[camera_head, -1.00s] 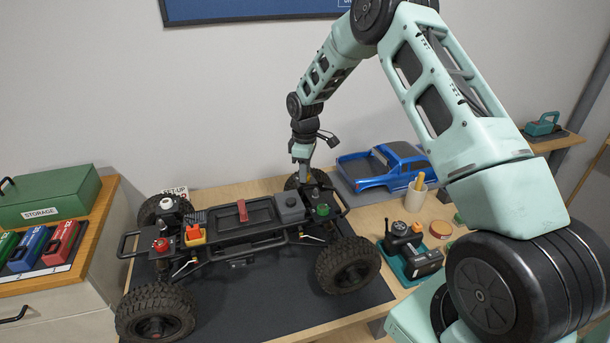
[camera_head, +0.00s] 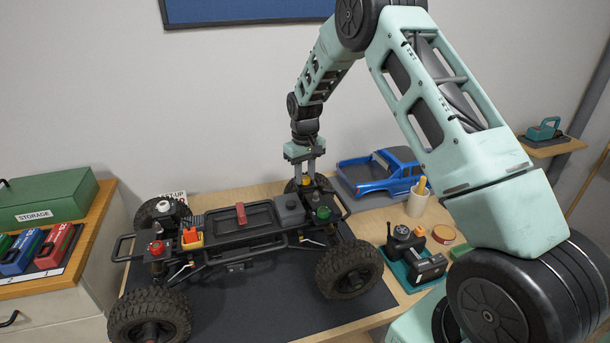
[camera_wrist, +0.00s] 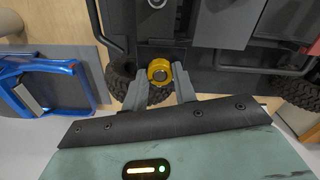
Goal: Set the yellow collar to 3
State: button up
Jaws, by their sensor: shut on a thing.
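The yellow collar (camera_head: 306,179) is a small ring on a shock top at the far right corner of the crawler chassis (camera_head: 262,217). My gripper (camera_head: 306,172) points down from above. In the wrist view the gripper (camera_wrist: 161,77) has one finger on each side of the collar and is shut on it. Any numbers or setting mark on the collar are too small to read. A green collar (camera_head: 322,212), a red one (camera_head: 157,247) and a white one (camera_head: 164,208) sit at the other corners.
The crawler stands on a dark mat (camera_head: 250,308). A blue truck body (camera_head: 385,170) lies right of my gripper, with a pencil cup (camera_head: 417,201) and teal tool stand (camera_head: 412,262) nearer. A grey box (camera_head: 289,209) stands close by on the chassis.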

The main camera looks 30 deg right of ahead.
aim_at(304, 178)
dwell(0.4)
jog(key=o, duration=1)
jog(key=shift+c, duration=0.2)
notch_tip(304, 178, up, 17)
jog(key=b, duration=0.3)
jog(key=shift+r, duration=0.2)
jog(key=shift+a, duration=0.1)
